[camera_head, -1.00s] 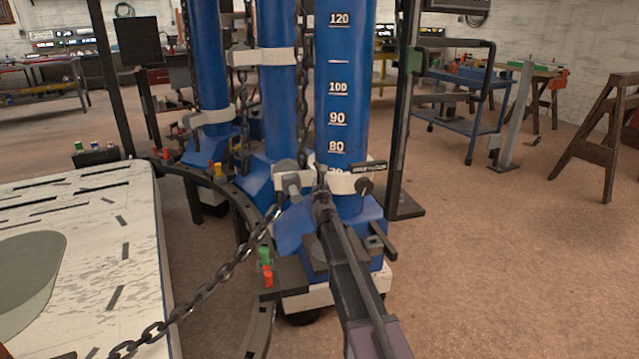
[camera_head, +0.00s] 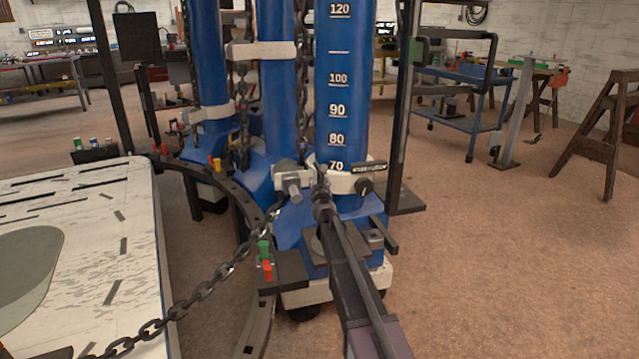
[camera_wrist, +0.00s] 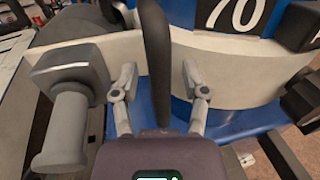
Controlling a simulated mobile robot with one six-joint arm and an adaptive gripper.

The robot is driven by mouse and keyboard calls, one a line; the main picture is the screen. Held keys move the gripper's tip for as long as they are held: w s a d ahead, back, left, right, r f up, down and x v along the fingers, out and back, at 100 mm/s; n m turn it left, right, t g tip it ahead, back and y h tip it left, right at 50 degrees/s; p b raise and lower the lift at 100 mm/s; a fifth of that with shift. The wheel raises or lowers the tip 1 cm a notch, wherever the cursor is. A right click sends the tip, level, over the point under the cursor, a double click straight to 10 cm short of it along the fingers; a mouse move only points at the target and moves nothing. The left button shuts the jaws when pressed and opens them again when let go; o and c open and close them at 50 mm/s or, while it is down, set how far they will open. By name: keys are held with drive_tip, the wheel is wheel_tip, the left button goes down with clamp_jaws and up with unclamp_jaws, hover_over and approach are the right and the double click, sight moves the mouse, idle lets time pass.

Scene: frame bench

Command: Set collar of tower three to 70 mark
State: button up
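The front blue tower (camera_head: 342,95) carries white scale marks, with 70 lowest in sight. Its white collar (camera_head: 345,184) sits just below the 70 numeral, with a dark pointer plate (camera_head: 370,167) on its right at about the numeral's height. A grey clamp handle (camera_head: 291,184) juts from its left; it also shows in the wrist view (camera_wrist: 68,125). My gripper (camera_head: 322,190) is in front of the collar. In the wrist view my gripper (camera_wrist: 160,85) has its fingers spread, with a dark upright bar (camera_wrist: 156,50) between them; I see no finger touching it.
Two more blue towers with collars stand behind left. A chain (camera_head: 205,290) sags from the front tower toward the lower left. A white-topped table (camera_head: 140,270) and a curved dark rail (camera_head: 245,215) lie left. Dark posts flank the towers. Open floor lies right.

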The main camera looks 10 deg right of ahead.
drive_tip(key=shift+s, duration=0.1)
drive_tip(key=s+a, duration=0.1)
drive_tip(key=s, duration=1)
drive_tip(key=shift+s, duration=0.4)
